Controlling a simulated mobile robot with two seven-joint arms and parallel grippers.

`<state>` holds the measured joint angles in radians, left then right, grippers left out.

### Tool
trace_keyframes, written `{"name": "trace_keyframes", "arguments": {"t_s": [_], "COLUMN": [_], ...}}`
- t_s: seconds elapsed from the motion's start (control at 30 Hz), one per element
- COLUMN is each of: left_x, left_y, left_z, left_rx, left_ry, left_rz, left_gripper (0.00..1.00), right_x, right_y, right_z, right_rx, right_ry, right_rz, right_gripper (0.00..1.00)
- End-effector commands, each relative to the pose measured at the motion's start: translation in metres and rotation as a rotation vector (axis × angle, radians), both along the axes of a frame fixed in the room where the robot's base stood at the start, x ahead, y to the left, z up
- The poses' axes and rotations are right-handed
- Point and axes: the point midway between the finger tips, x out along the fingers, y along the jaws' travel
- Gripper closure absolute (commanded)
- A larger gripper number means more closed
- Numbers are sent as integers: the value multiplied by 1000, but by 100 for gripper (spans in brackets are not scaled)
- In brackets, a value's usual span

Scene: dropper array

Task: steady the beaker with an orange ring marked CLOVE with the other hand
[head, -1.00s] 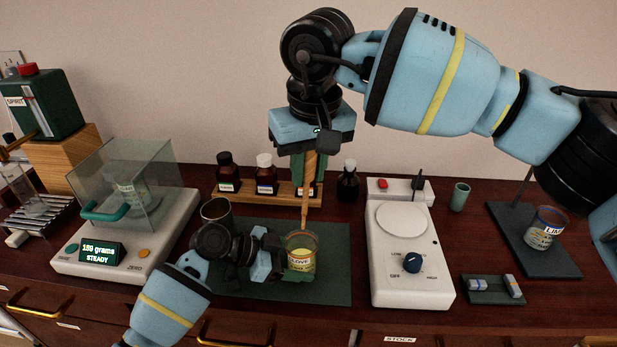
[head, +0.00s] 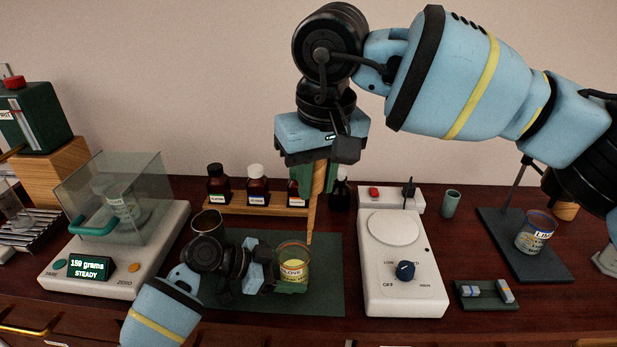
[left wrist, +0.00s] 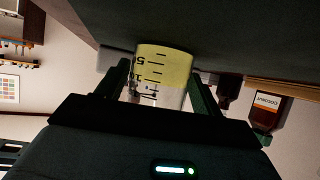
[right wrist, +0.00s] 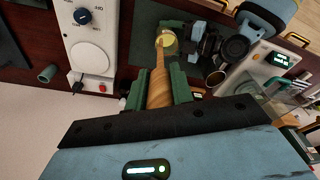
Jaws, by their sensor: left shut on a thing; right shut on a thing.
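The beaker marked CLOVE (head: 292,273) has an orange ring and yellowish contents. It stands upright on the dark green mat (head: 329,290). My left gripper (head: 272,274) is shut on its side, low over the mat. In the left wrist view the beaker (left wrist: 163,70) sits between the two fingers. My right gripper (head: 315,172) is above the beaker and shut on a tapered wooden stick (head: 313,212), which points down. The stick's tip is close to the right back of the beaker's rim; I cannot tell whether it touches. The stick also shows in the right wrist view (right wrist: 159,88).
A metal cup (head: 208,222) stands behind my left gripper. A scale (head: 130,252) reading 159 grams is at left, a hotplate (head: 398,270) at right. Bottles stand on a wooden rack (head: 270,208) behind. A LIME beaker (head: 535,234) is at far right.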

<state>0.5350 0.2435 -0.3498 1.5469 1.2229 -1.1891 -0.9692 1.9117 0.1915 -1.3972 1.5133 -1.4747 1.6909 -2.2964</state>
Motion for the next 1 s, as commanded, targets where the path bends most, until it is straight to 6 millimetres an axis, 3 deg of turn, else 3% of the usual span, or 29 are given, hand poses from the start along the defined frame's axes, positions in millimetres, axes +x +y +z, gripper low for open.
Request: {"name": "trace_keyframes", "arguments": {"t_s": [0.6,0.93,0.97,1.0], "left_x": [0,0,0,0], "left_y": [0,0,0,0], "left_z": [1,1,1,1], "left_rx": [-1,-1,-1,-1], "left_ry": [-2,-2,-2,-2], "left_rz": [0,0,0,0], "left_gripper": [60,60,30,25], "right_x": [-26,-29,-29,-29], "right_y": [-26,-28,-28,-28], "right_z": [19,20,20,20], "right_rx": [-1,-1,-1,-1], "right_ry": [-1,0,0,0], "right_rz": [1,0,0,0], "right_gripper": [100,100,100,100]}}
